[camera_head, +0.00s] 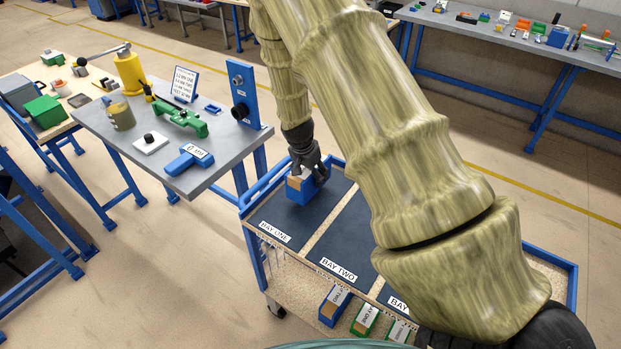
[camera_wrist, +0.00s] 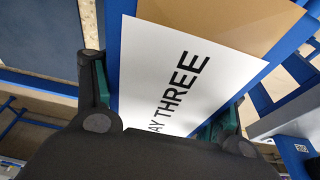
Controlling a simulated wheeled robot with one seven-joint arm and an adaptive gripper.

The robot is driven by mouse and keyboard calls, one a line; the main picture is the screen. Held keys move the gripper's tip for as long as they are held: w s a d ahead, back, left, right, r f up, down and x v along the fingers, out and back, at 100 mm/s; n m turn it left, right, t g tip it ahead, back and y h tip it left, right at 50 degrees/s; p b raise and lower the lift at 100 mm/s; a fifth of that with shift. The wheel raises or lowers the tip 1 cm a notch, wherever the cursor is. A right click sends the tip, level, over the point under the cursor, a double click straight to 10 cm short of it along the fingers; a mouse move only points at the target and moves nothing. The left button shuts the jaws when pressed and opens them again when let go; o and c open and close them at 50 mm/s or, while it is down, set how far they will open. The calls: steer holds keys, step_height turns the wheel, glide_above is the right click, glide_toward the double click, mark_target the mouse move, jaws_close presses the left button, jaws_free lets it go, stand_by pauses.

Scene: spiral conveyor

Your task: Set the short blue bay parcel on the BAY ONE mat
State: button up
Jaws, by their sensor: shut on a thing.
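My gripper (camera_head: 304,172) is shut on a blue parcel (camera_head: 306,191) with a brown top, over the back part of the dark BAY ONE mat (camera_head: 278,212). I cannot tell whether the parcel's underside touches the mat. In the wrist view my gripper (camera_wrist: 165,120) has one finger on each side of the parcel. There the parcel (camera_wrist: 205,22) shows blue and brown surfaces and a white label reading "AY THREE", its start hidden. The BAY ONE label lies at the mat's front edge.
The BAY TWO mat (camera_head: 330,237) lies to the right, past a pale divider. A third mat is mostly hidden by my arm. Labelled blue (camera_head: 333,308) and green (camera_head: 365,318) parcels sit on the cart's lower shelf. A grey workbench (camera_head: 225,150) with tools stands left.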

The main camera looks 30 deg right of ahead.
mark_target(305, 169)
steer(key=shift+s+f+p, duration=0.1)
steer(key=shift+f+p, duration=0.15)
steer(key=shift+p, duration=0.1)
steer(key=shift+f+p, duration=0.65)
steer(key=shift+f, duration=0.75)
steer(key=o, duration=1.5)
steer(key=shift+r, duration=0.15)
steer(key=shift+b+v, duration=2.25)
steer(key=shift+v, duration=3.6)
steer(key=shift+a, duration=0.1)
